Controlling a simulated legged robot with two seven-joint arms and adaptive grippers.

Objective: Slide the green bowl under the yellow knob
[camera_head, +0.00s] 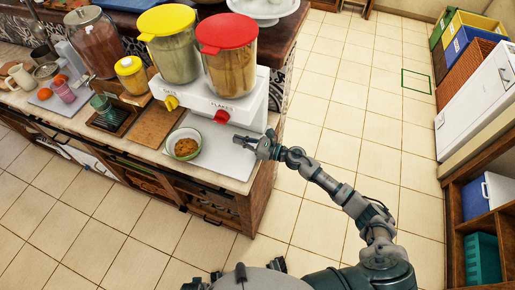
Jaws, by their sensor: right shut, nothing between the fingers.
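The bowl (196,151) is white with a green rim and holds orange-brown food. It sits on a pale board on the counter, in front of the dispenser. In the picture it lies below and between the yellow knob (171,103) and the red knob (221,117). The yellow knob is under the yellow-lidded container, to the upper left of the bowl. My right gripper (237,141) is shut and empty over the counter's right end, to the right of the bowl and apart from it. My left gripper does not show.
The white two-container dispenser (240,105) stands behind the bowl. A wooden board (157,124) and a dark stand with a green cup (103,106) lie to its left. The pale board (216,158) has free room between bowl and gripper. The counter ends just right of my gripper.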

